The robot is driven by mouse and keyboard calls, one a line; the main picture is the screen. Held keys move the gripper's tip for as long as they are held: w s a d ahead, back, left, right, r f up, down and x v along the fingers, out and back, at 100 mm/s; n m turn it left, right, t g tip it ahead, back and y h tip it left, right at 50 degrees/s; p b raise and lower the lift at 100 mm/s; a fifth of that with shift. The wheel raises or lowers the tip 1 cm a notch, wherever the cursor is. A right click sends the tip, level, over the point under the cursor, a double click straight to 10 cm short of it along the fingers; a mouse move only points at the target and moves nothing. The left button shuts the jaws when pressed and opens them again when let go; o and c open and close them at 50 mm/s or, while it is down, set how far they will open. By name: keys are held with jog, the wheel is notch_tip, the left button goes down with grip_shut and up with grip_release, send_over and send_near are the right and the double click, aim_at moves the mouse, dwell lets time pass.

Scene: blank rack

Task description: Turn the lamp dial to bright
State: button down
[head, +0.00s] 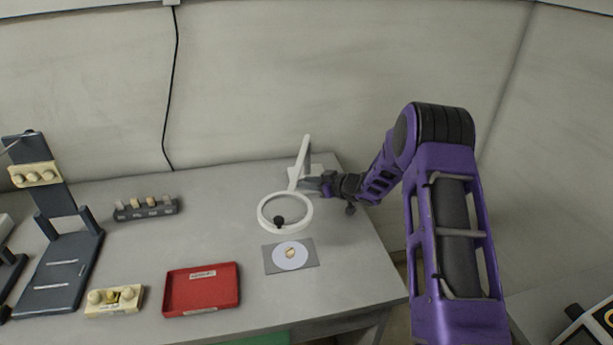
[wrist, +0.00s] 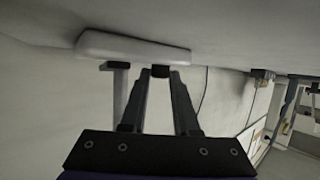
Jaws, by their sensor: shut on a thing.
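The white lamp stands at the back right of the table, with a ring head (head: 264,222), an upright arm (head: 304,150) and a base (head: 325,172). My gripper (head: 314,184) reaches in from the right, low at the base. In the wrist view, which looks upside down, the white lamp base (wrist: 120,46) is at the top. My gripper (wrist: 160,76) has its two fingers closed in on a small dark dial (wrist: 160,70) at the base's edge. Its markings and setting cannot be read. In the head view the dial is hidden by the gripper.
A grey plate with a white disc (head: 282,262) lies below the ring. A red tray (head: 168,303), a cream block with knobs (head: 127,309), a dark rack (head: 162,211) and a dark stand (head: 62,279) are to the left. The wall is close behind the lamp.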

jog(key=shift+w+d+n+g+y+p, duration=0.15)
jog(key=shift+w+n+g+y+p, duration=0.15)
jog(key=shift+n+g+y, duration=0.45)
jog(key=shift+w+d+f+n+g+y+b, duration=0.15)
jog(key=shift+n+g+y+b, duration=0.1)
jog(key=shift+n+g, duration=0.3)
jog(key=shift+s+a+f+n+g+y+b, duration=0.1)
jog(key=shift+n+g+b, duration=0.1)
jog(key=shift+n+g, duration=0.3)
jog(key=n+g+b, duration=0.1)
jog(key=b, duration=0.1)
jog(key=n+g+y+b, duration=0.1)
jog(key=shift+w+d+n+g+b, duration=0.1)
jog(key=shift+w+n+g+b, duration=0.2)
jog(key=shift+g+b, duration=0.1)
jog(key=shift+n+g+b, duration=0.3)
jog(key=shift+g+b, duration=0.1)
jog(key=shift+b, duration=0.05)
jog(key=shift+r+n+g+b, duration=0.3)
jog(key=shift+g+b, duration=0.1)
jog(key=shift+b, duration=0.1)
jog(key=c, duration=0.7)
grip_release()
jog(key=shift+o, duration=0.2)
